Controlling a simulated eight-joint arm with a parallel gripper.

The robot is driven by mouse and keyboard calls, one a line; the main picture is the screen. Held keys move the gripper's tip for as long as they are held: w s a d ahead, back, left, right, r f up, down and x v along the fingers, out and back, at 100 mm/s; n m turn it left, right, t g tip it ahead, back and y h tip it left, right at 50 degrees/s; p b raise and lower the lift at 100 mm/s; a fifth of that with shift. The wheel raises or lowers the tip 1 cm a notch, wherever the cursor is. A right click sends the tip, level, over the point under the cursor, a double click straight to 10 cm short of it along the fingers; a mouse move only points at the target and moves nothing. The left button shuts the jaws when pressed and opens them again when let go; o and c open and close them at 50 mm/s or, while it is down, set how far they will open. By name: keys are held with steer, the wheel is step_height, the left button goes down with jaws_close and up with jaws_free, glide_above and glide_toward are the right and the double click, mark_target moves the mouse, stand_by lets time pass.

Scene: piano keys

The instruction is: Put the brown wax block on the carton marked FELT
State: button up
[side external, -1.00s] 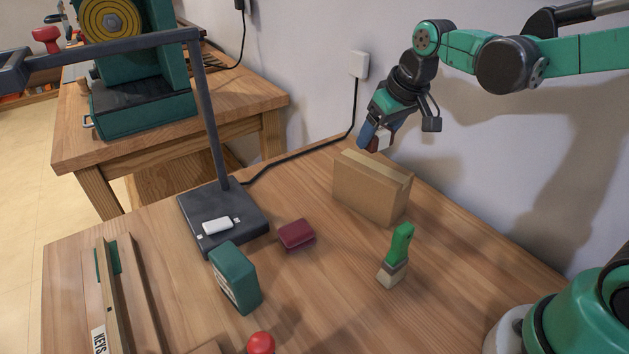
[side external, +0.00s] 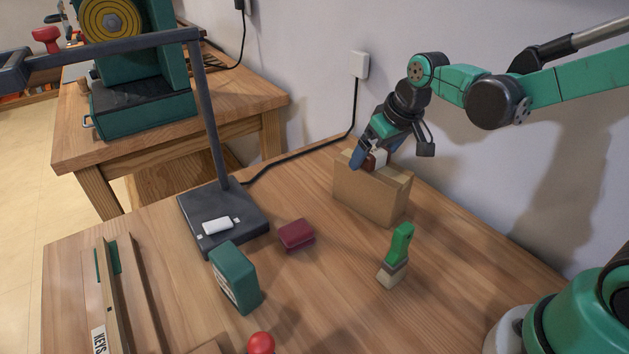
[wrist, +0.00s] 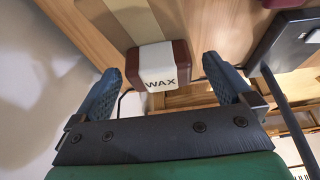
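The brown wax block (side external: 376,159) has a white face lettered WAX, which shows in the wrist view (wrist: 158,68). It sits on top of the tan carton (side external: 368,194), near the carton's far left end. The carton's top shows at the upper edge of the wrist view (wrist: 118,17). No FELT marking is visible on the sides I see. My gripper (wrist: 160,68) has its blue fingers on either side of the block, with a gap at each side. In the side view my gripper (side external: 366,158) is low over the carton, and one finger partly hides the block.
The wall is close behind the carton.

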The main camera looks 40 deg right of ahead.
steer(key=v, duration=1.1)
steer(key=s+a+f+t, duration=0.2)
steer(key=s+a+f, duration=0.1)
steer(key=s+f, duration=0.2)
steer(key=shift+f+t, duration=0.3)
steer(key=shift+f, duration=0.4)
